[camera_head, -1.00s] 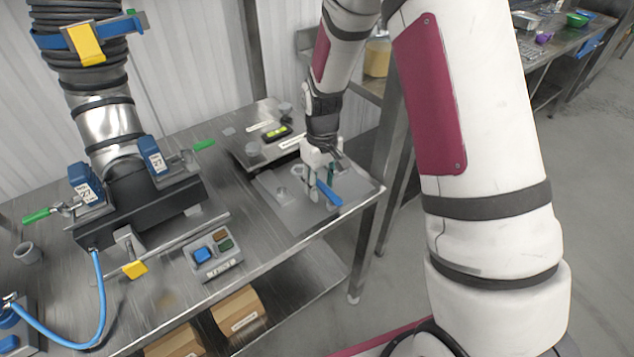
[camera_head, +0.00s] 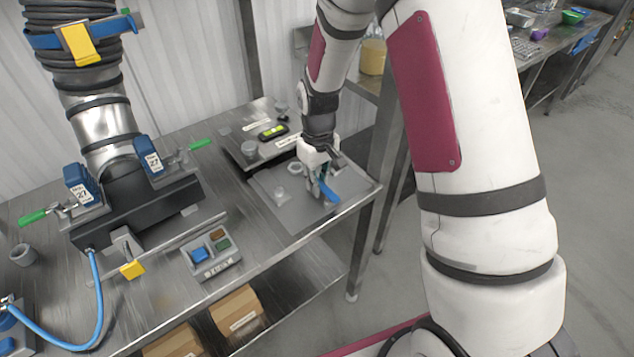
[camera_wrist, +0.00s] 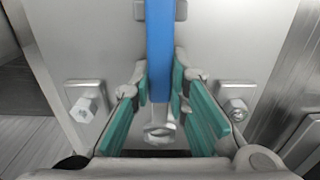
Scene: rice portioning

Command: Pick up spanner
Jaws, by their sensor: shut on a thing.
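The spanner (camera_wrist: 159,50) has a blue handle and a grey ring end, and it lies lengthwise between the green-padded fingers in the wrist view. Its blue handle also shows in the head view (camera_head: 329,194), beside the fingers. My gripper (camera_wrist: 160,108) is shut on the spanner, with the ring end toward the palm. In the head view my gripper (camera_head: 318,182) is low over the grey plate (camera_head: 285,217) at the table's right end. I cannot tell whether the spanner touches the plate.
A scale-like unit (camera_head: 262,140) stands behind the plate. A button box (camera_head: 211,254) and a black clamped fitting (camera_head: 135,205) are to the left. The table edge is close on the right.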

